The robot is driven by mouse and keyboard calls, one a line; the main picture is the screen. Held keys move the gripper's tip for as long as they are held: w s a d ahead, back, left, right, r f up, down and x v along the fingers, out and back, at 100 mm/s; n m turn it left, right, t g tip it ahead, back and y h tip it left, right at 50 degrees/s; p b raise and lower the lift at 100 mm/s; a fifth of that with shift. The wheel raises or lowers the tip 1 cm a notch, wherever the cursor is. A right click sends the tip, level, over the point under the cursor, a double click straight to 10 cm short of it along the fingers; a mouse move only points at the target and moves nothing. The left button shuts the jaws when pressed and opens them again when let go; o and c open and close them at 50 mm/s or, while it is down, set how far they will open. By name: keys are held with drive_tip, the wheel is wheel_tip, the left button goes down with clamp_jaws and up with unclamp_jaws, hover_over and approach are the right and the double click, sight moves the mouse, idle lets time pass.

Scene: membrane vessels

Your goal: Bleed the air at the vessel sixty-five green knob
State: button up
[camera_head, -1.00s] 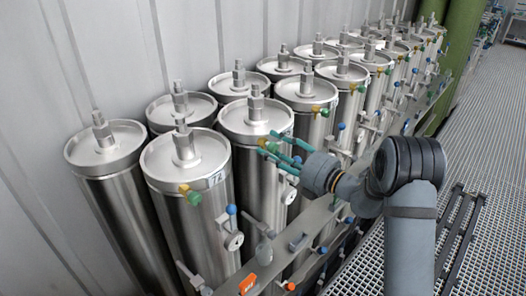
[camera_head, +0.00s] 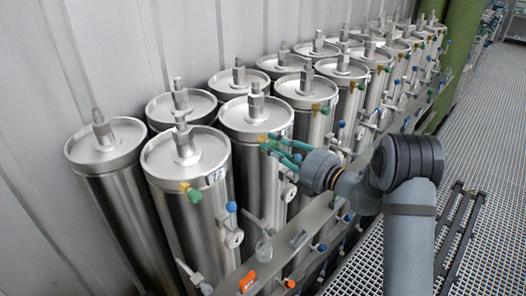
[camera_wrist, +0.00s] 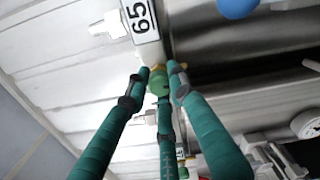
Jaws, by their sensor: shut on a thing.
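In the wrist view, the vessel with the label 65 (camera_wrist: 139,18) fills the upper part of the picture. Its green knob (camera_wrist: 160,83) sits just below the label on a small brass fitting. My gripper (camera_wrist: 160,80) has its green-wrapped fingers closed around the knob, which is partly hidden between the fingertips. In the head view, my gripper (camera_head: 270,142) reaches from the right to the upper front of the second front-row vessel (camera_head: 255,185), just below its lid. The knob is hard to make out there behind the fingers.
Two rows of steel vessels stand against a pale corrugated wall (camera_head: 40,60). The nearest front vessel (camera_head: 190,220) has its own green knob (camera_head: 194,196) and a blue knob (camera_head: 231,206). A rail with an orange handle (camera_head: 247,281) runs along the front.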

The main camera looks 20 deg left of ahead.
drive_tip(key=shift+f, duration=0.1)
clamp_jaws()
drive_tip(key=shift+f+n+b, duration=0.1)
drive_tip(key=shift+n+b, duration=0.4)
drive_tip(key=shift+b, duration=0.2)
drive_tip(key=n+b, duration=0.2)
drive_tip(key=n, duration=0.1)
drive_tip(key=shift+b, duration=0.35)
drive_tip(key=shift+n+b, duration=0.8)
drive_tip(key=shift+b, duration=0.1)
drive_tip(key=shift+n+b, duration=1.2)
drive_tip(key=shift+n, duration=0.1)
drive_tip(key=shift+n+b, duration=0.6)
drive_tip(key=shift+b, duration=0.3)
drive_tip(key=shift+n+b, duration=0.8)
drive_tip(key=shift+b, duration=0.15)
drive_tip(key=shift+r+n+b, duration=0.2)
drive_tip(key=shift+n+b, duration=0.15)
drive_tip(key=shift+n, duration=0.15)
